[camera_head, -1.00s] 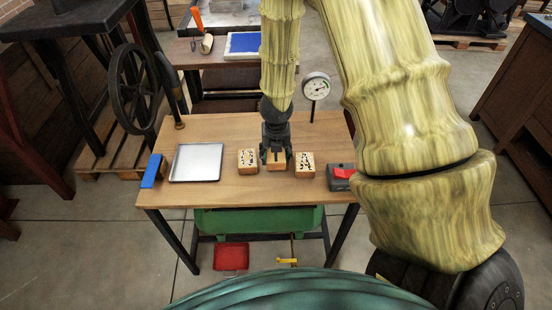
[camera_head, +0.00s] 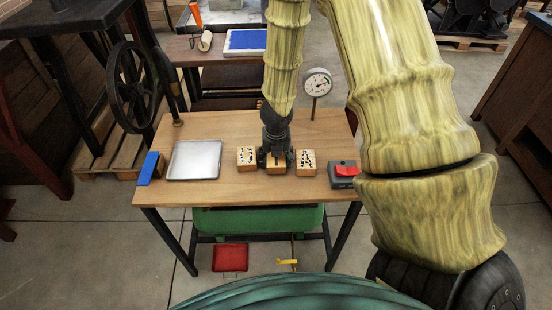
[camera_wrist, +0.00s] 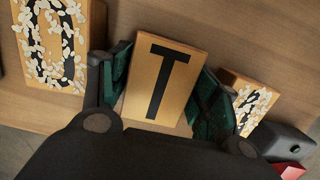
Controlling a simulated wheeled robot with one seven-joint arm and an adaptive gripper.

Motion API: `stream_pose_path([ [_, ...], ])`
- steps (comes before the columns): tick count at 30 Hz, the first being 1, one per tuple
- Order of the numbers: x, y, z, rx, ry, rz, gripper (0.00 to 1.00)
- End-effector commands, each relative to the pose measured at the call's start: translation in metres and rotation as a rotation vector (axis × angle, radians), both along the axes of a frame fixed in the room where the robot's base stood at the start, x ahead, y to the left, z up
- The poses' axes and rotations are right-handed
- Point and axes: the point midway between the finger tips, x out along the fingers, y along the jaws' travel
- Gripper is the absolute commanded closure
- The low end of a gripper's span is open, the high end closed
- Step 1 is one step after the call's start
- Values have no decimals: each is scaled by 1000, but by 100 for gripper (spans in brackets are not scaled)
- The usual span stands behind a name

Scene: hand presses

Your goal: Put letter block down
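A tan wooden letter block with a black T (camera_wrist: 162,82) lies face up between the fingers of my gripper (camera_wrist: 165,85) in the wrist view. The fingers flank its two sides and look closed against them. In the head view my gripper (camera_head: 275,158) points down at the table, and the block (camera_head: 277,167) shows between its fingers, at table level as far as I can see. A block with pale flakes on it stands to the left (camera_head: 247,158), and another flaked block to the right (camera_head: 306,161). The held block's face looks clean. Its underside is hidden.
The neighbouring blocks leave little room beside my gripper.

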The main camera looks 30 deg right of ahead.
Motion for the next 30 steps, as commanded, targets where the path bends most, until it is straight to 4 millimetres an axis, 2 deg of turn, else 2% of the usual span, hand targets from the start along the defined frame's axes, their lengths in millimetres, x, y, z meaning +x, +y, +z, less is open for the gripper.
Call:
stream_pose_path([
  [14, 0, 0, 5, -1, 0, 1, 24],
  [30, -8, 5, 73, -1, 0, 1, 24],
])
